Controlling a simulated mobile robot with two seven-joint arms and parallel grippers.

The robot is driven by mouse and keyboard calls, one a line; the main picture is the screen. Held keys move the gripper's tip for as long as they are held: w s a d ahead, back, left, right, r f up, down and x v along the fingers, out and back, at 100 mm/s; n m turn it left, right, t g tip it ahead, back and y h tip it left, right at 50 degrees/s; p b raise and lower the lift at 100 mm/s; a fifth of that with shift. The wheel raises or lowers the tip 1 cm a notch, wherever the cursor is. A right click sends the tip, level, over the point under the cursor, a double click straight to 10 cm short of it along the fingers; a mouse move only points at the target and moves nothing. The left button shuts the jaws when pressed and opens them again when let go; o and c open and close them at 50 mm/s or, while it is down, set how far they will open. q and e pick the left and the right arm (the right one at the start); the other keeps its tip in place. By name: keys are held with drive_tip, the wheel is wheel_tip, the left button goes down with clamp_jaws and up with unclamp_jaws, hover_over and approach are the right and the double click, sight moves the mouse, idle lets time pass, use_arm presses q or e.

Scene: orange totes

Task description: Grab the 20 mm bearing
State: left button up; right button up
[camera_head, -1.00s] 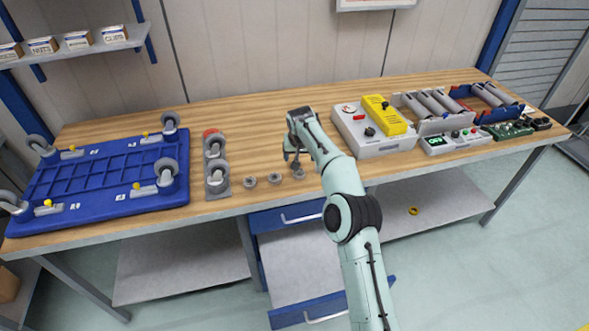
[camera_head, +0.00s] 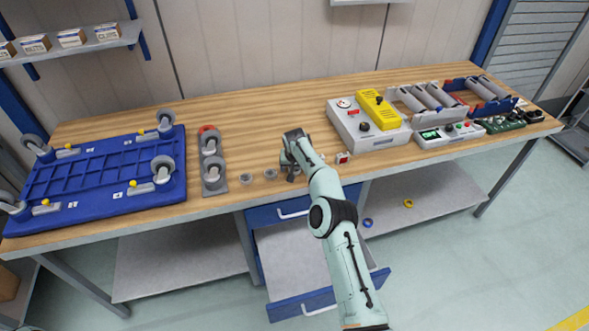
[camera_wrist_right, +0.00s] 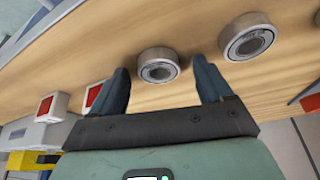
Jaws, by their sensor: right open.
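Small grey ring bearings stand in a row near the bench's front edge. In the head view, one bearing (camera_head: 246,179) is at the left and another (camera_head: 270,174) is right of it. My right gripper (camera_head: 290,174) is at the right end of the row, pointing down, and hides what is there. In the right wrist view, my open right gripper (camera_wrist_right: 163,78) has one bearing (camera_wrist_right: 158,65) between its fingertips, with no clear contact. Another bearing (camera_wrist_right: 250,37) lies outside the right-hand finger. The bearings' markings are too small to read. My left gripper is not in view.
A grey block with casters (camera_head: 213,165) and a blue caster frame (camera_head: 100,178) stand left. A small red-and-white box (camera_head: 343,158) and a grey unit with a yellow top (camera_head: 370,130) are at the right. An open drawer (camera_head: 310,262) sits below.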

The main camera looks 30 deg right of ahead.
drive_tip(key=shift+s, duration=0.2)
drive_tip(key=c, duration=1.2)
drive_tip(key=shift+r, duration=0.1)
